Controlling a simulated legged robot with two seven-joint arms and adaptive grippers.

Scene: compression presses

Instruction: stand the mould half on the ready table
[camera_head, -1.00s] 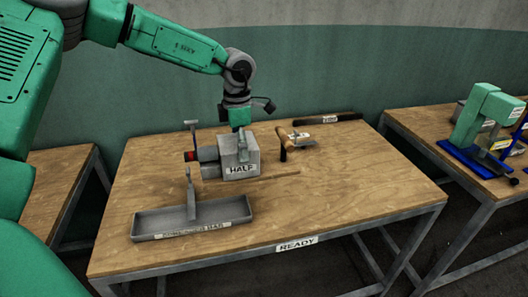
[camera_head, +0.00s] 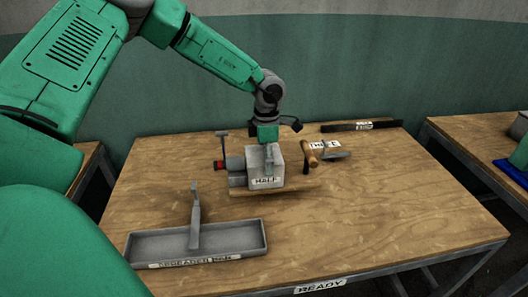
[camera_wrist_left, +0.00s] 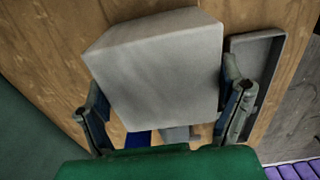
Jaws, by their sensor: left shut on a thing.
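The mould half (camera_head: 265,165) is a light grey block with a HALF label on its front, over the back middle of the ready table (camera_head: 400,225). My left gripper (camera_head: 267,143) comes down on it from above and is shut on it. In the left wrist view the block (camera_wrist_left: 160,65) sits between the two fingers (camera_wrist_left: 165,112). The block looks upright in the head view. I cannot tell whether its underside touches the table. My right gripper is not in view.
A grey labelled tray (camera_head: 150,245) stands at the front left. A grey fixture with a red end (camera_head: 219,164) is just left of the block. A wooden-handled tool (camera_head: 310,153) is to its right, a black bar (camera_head: 360,126) behind. The table's right front is clear.

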